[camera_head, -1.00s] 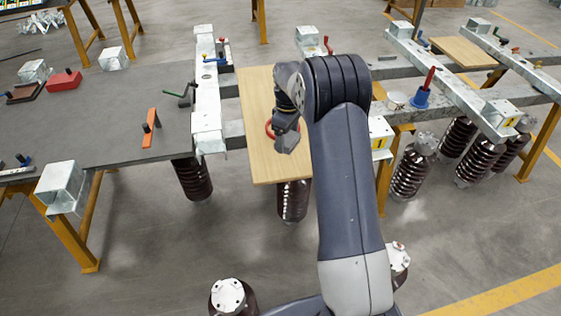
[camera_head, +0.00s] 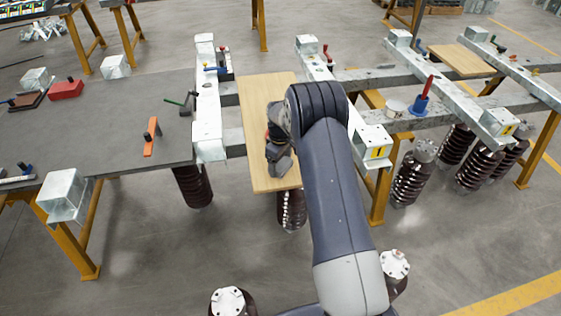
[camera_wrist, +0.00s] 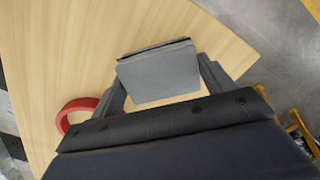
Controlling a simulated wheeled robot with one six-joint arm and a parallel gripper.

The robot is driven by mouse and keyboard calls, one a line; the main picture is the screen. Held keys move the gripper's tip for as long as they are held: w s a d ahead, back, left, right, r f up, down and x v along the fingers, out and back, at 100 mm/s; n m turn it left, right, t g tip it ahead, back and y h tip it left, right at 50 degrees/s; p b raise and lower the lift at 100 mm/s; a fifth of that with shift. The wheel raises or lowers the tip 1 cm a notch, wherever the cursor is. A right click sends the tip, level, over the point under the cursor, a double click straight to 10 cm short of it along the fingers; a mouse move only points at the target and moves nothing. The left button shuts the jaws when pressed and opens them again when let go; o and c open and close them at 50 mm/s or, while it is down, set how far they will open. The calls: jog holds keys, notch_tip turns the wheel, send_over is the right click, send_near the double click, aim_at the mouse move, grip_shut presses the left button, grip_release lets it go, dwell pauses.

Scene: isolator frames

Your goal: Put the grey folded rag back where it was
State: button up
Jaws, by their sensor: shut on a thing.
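The grey folded rag (camera_wrist: 158,73) shows in the wrist view between the two fingers of my gripper (camera_wrist: 162,88), which is shut on it. The rag is over the light wooden board (camera_wrist: 225,50); I cannot tell whether it touches the board. In the head view my gripper (camera_head: 279,165) is over the front half of the wooden board (camera_head: 262,95), and my arm hides the rag there. A red ring (camera_wrist: 75,112) lies on the board beside my left finger in the wrist view.
A dark grey table (camera_head: 100,130) with an orange-handled tool (camera_head: 151,138) and a red box (camera_head: 66,88) stands to the left. Steel beams (camera_head: 208,110) flank the board. A blue-and-red tool (camera_head: 421,100) stands on the right frame. The far part of the board is clear.

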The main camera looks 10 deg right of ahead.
aim_at(280, 163)
jog(key=o, duration=0.9)
notch_tip(280, 163, up, 12)
jog(key=shift+r+b, duration=0.1)
jog(key=shift+b, duration=0.3)
